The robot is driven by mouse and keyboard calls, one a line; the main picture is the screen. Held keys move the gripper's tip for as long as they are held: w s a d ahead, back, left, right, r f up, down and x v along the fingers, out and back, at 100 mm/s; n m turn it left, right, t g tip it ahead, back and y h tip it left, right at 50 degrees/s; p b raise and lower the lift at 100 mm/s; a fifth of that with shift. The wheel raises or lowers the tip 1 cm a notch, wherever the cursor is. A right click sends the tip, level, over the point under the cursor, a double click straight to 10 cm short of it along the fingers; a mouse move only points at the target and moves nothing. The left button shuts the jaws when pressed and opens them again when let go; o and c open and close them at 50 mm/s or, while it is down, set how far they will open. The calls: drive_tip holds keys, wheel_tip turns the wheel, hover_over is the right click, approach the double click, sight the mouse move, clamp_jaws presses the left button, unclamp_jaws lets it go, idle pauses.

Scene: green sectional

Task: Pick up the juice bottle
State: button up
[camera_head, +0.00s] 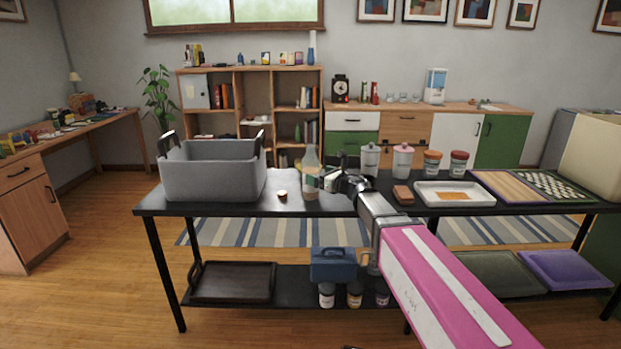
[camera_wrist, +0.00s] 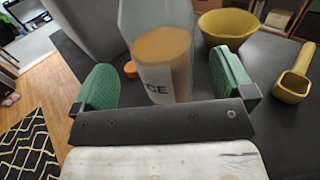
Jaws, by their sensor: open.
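In the wrist view the bottle (camera_wrist: 160,62) shows orange contents and the letters "CE". My gripper (camera_head: 338,184) is just right of the bottle in the head view. In the wrist view my gripper (camera_wrist: 164,76) is open, its green finger pads on either side of the bottle, with gaps visible at both sides. The bottle's top is cut off in the wrist view.
A grey bin (camera_head: 213,172) stands left of the bottle. A yellow bowl (camera_wrist: 228,24) and a yellow handled scoop (camera_wrist: 294,82) are beyond and right. Canisters, jars and a white tray (camera_head: 455,200) occupy the table's right.

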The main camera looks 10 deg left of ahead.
sight(311, 172)
drive_tip(key=x, duration=0.5)
drive_tip(key=shift+w+f, duration=0.1)
drive_tip(key=shift+w, duration=0.05)
drive_tip(key=c, duration=1.2)
